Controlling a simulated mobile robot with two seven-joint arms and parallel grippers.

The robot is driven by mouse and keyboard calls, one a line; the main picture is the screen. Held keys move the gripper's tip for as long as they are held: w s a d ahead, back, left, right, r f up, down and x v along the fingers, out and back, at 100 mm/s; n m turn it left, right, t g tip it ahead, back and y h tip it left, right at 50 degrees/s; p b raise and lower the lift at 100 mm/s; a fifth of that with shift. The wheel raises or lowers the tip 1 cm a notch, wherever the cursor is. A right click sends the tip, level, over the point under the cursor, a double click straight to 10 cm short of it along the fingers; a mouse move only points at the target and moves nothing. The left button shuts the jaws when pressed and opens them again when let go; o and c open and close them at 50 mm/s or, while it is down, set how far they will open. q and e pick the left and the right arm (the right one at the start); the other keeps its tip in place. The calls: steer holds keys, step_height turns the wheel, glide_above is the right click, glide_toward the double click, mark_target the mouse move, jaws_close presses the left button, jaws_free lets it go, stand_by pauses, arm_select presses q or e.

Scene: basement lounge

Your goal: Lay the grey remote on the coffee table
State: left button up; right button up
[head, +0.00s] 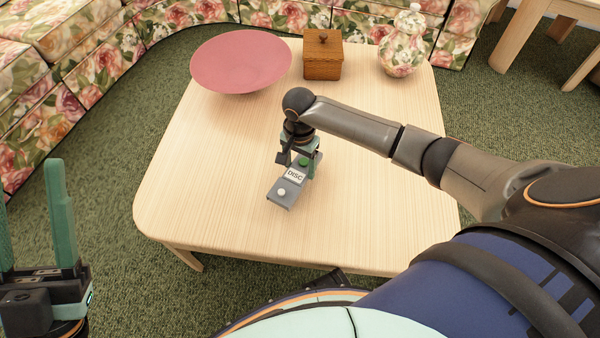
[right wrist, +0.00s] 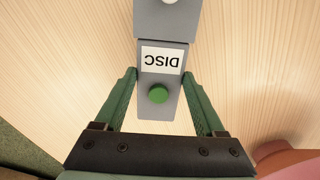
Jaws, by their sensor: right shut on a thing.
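The grey remote (head: 287,191) has a white label reading DISC, a green button and a pale button. It is at the middle of the light wood coffee table (head: 200,175). My right gripper (head: 304,172) is shut on the remote near its green-button end. In the right wrist view both fingers flank the remote (right wrist: 171,118). I cannot tell whether the remote touches the table top or is slightly above it. My left gripper (head: 62,215) is at the lower left, off the table, with its two fingers apart and nothing between them.
A pink bowl (head: 240,60), a wooden box with a knob (head: 323,62) and a floral lidded jar (head: 401,55) stand along the table's far side. A floral sofa (head: 75,60) curves behind it. The table's left and front areas are clear.

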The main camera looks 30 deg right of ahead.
mark_target(300, 168)
step_height(300, 168, down, 3)
steer(key=shift+f+b, duration=0.1)
steer(key=shift+b, duration=0.5)
arm_select(q)
steer(key=shift+w+d+f, duration=0.1)
steer(key=shift+d+f, duration=0.05)
steer(key=shift+f, duration=0.8)
steer(key=shift+r, duration=0.1)
arm_select(e)
steer(key=shift+f, duration=0.15)
steer(key=o, duration=1.6)
steer(key=shift+c, duration=0.2)
